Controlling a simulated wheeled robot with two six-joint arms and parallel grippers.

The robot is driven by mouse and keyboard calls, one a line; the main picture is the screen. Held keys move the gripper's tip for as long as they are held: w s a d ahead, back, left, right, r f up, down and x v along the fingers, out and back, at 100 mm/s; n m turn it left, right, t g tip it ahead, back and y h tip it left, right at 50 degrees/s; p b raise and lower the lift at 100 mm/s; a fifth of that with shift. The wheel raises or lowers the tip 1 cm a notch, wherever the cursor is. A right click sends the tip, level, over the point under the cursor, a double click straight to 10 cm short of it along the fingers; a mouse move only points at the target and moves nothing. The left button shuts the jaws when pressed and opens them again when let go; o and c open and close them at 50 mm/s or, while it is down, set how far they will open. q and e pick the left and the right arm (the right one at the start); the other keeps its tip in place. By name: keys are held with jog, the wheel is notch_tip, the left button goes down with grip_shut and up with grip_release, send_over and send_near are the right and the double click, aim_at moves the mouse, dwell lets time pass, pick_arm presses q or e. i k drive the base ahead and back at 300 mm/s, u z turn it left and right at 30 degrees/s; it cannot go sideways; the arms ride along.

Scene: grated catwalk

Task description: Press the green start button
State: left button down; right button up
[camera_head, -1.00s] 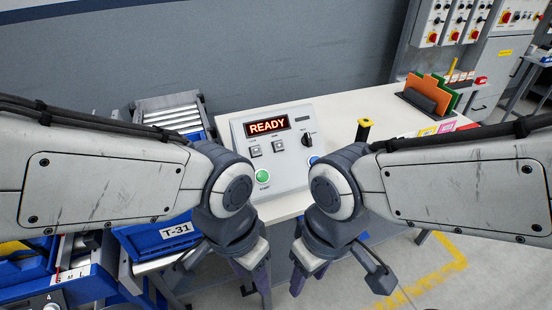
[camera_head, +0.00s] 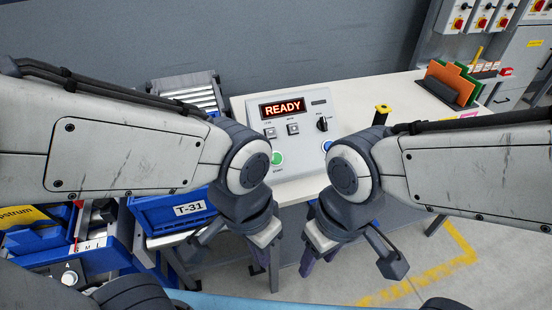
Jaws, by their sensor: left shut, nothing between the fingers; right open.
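The green start button (camera_head: 277,158) is on the lower left of a light grey control panel (camera_head: 300,166) on the white table. It shows just right of my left wrist, which hides the panel's left edge. The panel's display (camera_head: 283,108) reads READY in lit letters. My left gripper (camera_head: 273,285) is shut and empty, pointing down in front of the table edge, below the panel in the picture. My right gripper (camera_head: 307,268) is open and empty, also pointing down in front of the table. Neither gripper touches the button.
A blue button (camera_head: 327,145) partly shows beside my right wrist. The panel also has a black rotary switch (camera_head: 322,124) and two small square buttons. A yellow-topped post (camera_head: 382,112) and a folder rack (camera_head: 452,83) stand to the right. A blue T-31 bin (camera_head: 165,212) is at left.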

aim_at(277, 159)
jog(key=u, duration=2.65)
jog(key=k, duration=0.95)
jog(key=z, duration=1.9)
